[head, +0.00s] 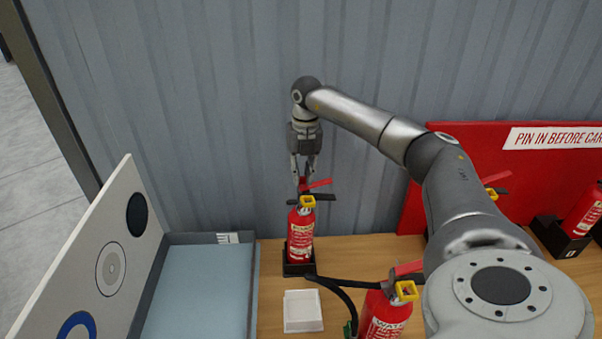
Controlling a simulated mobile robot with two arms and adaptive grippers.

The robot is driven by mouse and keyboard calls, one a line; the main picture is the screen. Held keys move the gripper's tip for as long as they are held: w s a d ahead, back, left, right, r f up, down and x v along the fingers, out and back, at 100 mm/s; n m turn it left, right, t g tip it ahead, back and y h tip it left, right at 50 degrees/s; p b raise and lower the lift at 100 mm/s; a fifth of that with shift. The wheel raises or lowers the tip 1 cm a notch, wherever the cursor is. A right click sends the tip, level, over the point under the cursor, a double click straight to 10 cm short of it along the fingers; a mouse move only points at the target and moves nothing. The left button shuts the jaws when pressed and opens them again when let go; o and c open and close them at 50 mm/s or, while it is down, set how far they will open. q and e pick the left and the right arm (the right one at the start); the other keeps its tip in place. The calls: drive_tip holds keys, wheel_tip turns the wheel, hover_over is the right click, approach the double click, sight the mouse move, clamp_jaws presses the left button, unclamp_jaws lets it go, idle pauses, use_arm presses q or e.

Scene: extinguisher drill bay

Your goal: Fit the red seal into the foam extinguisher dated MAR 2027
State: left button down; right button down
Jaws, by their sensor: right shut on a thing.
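A red extinguisher (300,238) stands upright in a black holder on the wooden table, with a black hose, a yellow part and a red lever at its top. Its label and date are too small to read. My right gripper (303,180) points down just above its head, shut on a small red piece that looks like the red seal, mostly hidden by the fingers. I cannot tell whether the piece touches the extinguisher. Another extinguisher (383,318) stands nearer, its label starting "WAT". My left gripper is not in view.
A small white tray (303,311) sits between the two extinguishers. A blue-lined bin (200,290) and a white board with round marks (90,250) are on the left. My right arm partly hides a red panel (470,140); another extinguisher (582,212) stands at right.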

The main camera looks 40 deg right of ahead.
sight(305, 184)
drive_tip(key=shift+s+a+f, duration=0.1)
drive_tip(key=shift+s+f, duration=0.2)
drive_tip(key=shift+f, duration=0.5)
drive_tip(key=shift+s+f, duration=0.25)
drive_tip(key=shift+f, duration=0.65)
drive_tip(key=shift+w+g, duration=0.2)
drive_tip(key=shift+g, duration=0.1)
drive_tip(key=c, duration=1.6)
unclamp_jaws()
drive_tip(key=o, duration=0.5)
drive_tip(key=shift+w+d+f, duration=0.3)
drive_tip(key=shift+d+f, duration=0.15)
drive_tip(key=shift+d, duration=0.15)
drive_tip(key=shift+c, duration=0.2)
drive_tip(key=shift+o, duration=0.3)
drive_tip(key=shift+w+d+f, duration=0.1)
drive_tip(key=shift+w+d, duration=0.1)
drive_tip(key=shift+d, duration=0.1)
drive_tip(key=shift+s+a+r, duration=0.15)
drive_tip(key=shift+a+r, duration=0.2)
drive_tip(key=shift+r, duration=0.05)
drive_tip(key=shift+d+r, duration=0.15)
drive_tip(key=shift+r, duration=0.15)
wheel_tip(305, 184, up, 12)
drive_tip(key=shift+w+f, duration=0.2)
drive_tip(key=shift+f, duration=0.05)
